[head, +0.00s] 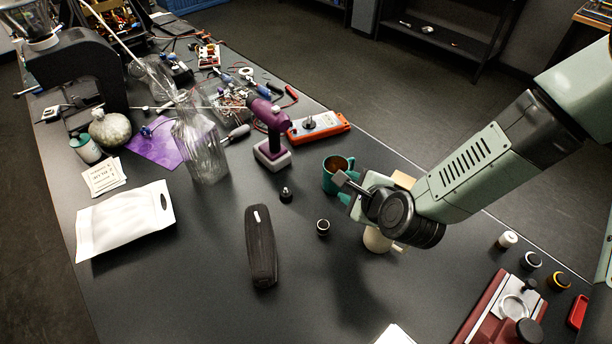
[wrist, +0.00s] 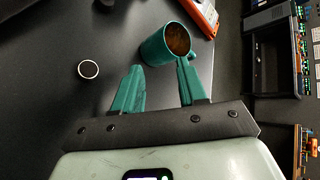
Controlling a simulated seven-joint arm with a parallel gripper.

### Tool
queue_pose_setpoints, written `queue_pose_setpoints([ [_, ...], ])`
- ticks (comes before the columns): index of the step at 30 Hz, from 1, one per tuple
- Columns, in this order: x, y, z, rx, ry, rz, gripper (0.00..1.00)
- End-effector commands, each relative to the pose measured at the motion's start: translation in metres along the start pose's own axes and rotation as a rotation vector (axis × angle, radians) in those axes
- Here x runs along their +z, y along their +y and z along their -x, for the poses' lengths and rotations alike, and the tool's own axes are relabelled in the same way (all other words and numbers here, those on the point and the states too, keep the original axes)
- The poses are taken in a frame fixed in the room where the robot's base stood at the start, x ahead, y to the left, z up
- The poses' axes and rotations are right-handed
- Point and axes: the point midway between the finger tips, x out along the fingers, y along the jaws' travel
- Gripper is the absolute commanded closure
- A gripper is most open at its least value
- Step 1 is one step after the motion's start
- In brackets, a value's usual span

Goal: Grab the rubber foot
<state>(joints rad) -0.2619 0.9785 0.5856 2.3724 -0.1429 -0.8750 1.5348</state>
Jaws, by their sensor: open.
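Two small dark round pieces stand on the black table. One is a short cylinder with a pale rim (head: 323,228), and it also shows in the wrist view (wrist: 88,69), left of my fingers. The other is a black knob-like piece (head: 286,195), farther left, only partly in view at the top edge of the wrist view. I cannot tell for sure which is the rubber foot. My gripper (wrist: 159,72) is open with nothing between its teal fingers. In the head view my gripper (head: 349,192) is right of both pieces, above the table.
A teal mug (head: 333,177) with brown contents is close to my fingertips; whether they touch is unclear. A cream cup (head: 377,240) stands under my wrist. The front middle is mostly clear.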

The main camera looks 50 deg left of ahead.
Motion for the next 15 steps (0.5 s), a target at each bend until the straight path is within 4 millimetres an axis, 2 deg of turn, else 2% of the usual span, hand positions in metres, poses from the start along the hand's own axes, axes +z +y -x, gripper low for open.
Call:
queue_pose_setpoints([
  [1, 0.014, 0.020, -0.012, -0.011, -0.041, -0.116, 0.58],
  [6, 0.051, 0.064, -0.033, -0.083, -0.137, -0.517, 0.58],
  [12, 0.073, 0.096, -0.039, -0.152, -0.186, -0.882, 0.58],
  [15, 0.076, 0.103, -0.038, -0.174, -0.193, -0.976, 0.58],
])
